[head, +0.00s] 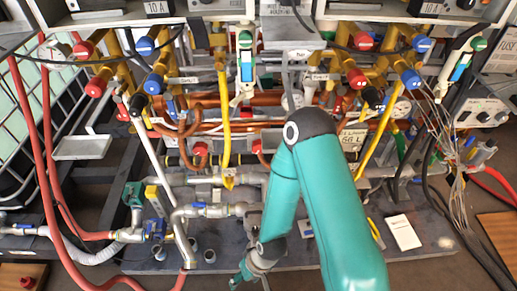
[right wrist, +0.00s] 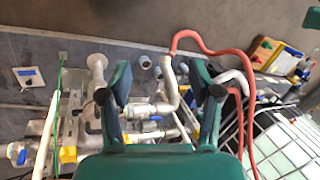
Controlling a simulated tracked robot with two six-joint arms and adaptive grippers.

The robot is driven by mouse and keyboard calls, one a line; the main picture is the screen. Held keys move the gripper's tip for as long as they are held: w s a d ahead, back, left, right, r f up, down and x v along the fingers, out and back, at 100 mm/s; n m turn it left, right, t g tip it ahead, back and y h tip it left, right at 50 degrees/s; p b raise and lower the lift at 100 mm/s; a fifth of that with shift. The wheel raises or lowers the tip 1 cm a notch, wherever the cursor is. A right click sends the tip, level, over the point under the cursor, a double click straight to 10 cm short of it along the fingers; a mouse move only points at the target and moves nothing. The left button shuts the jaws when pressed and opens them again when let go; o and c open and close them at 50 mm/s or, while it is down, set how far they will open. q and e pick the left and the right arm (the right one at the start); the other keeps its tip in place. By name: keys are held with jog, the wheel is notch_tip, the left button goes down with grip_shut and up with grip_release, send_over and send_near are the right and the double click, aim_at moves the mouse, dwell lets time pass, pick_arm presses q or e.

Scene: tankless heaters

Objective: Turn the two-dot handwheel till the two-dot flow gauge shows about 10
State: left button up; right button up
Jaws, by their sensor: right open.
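Upright gauges with green and blue parts show in the head view, one at the centre (head: 246,62) and one at the right (head: 461,66). Their readings and any dot marks are too small to read. Red handwheels (head: 364,41) and blue handwheels (head: 422,44) sit on the yellow pipes; I cannot tell which handwheel has two dots. My right gripper (head: 250,272) is low in the head view, below and apart from these handwheels. In the right wrist view its fingers (right wrist: 163,85) are spread and empty, with pipes beyond them. My left gripper is not in view.
Grey pipes with valves (head: 205,210) run along the dark slab (head: 290,258). A red hose (head: 48,150) hangs at the left. Loose wires (head: 458,150) hang at the right. A white card (head: 403,232) lies on the slab. A caged tank (right wrist: 290,145) shows in the wrist view.

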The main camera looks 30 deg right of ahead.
pick_arm(q)
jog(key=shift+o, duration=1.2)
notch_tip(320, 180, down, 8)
jog(key=b, duration=0.7)
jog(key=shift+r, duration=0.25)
pick_arm(e)
jog(key=shift+o, duration=1.2)
jog(key=w+d+f+t+h, duration=0.1)
jog(key=w+d+f+t, duration=0.2)
jog(key=w, duration=0.6)
jog(key=shift+d+f+t+h, duration=0.3)
jog(key=shift+f+t, duration=0.1)
jog(key=shift+f, duration=0.05)
jog(key=m+t+h+b, duration=0.4)
jog(key=t+h+b, duration=0.7)
jog(key=b, duration=0.7)
send_near(258, 149)
pick_arm(q)
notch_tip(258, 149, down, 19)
jog(key=shift+b, duration=0.4)
pick_arm(e)
jog(key=x, duration=1.1)
jog(key=shift+s+d, duration=0.1)
jog(key=shift+s, duration=0.05)
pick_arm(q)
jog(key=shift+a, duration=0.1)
pick_arm(e)
jog(key=shift+c, duration=0.3)
jog(key=c, duration=1.1)
